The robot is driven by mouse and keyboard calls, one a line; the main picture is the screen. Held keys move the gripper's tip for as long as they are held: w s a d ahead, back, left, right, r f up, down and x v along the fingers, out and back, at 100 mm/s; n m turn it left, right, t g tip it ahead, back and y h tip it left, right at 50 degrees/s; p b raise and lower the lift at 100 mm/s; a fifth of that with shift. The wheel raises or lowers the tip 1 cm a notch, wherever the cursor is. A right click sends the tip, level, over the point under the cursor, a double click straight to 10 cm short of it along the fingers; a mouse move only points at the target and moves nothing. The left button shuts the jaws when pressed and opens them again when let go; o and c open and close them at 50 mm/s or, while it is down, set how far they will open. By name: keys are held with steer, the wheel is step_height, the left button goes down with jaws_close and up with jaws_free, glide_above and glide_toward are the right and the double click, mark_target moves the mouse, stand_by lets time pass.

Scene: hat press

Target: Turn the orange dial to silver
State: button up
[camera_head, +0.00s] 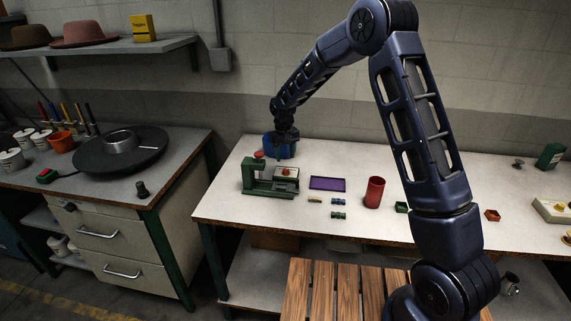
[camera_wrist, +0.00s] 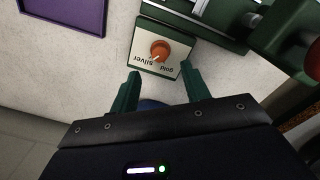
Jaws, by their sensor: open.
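The orange dial (camera_wrist: 160,50) is a round knob on a pale plate (camera_wrist: 143,44) with a green edge.
A purple tray (camera_head: 327,184) and a red cup (camera_head: 374,192) stand right of the press. Several small parts lie in front of the tray. A blue round thing (camera_head: 279,146) is behind the press.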

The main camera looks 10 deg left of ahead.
steer(key=shift+r, duration=1.95)
steer(key=s+d+r+m+t, duration=0.15)
steer(key=s+d+r, duration=0.35)
steer(key=d+r, duration=0.65)
steer(key=s+d+r+m+t, duration=0.15)
steer(key=s+d+r, duration=0.25)
steer(key=d+r, duration=0.8)
steer(key=s+d+f+m+t, duration=0.1)
steer(key=s+d+m, duration=0.2)
steer(key=s+d, duration=1.8)
steer(key=s, duration=0.3)
steer(key=shift+f+m, duration=0.3)
steer(key=shift+f, duration=0.05)
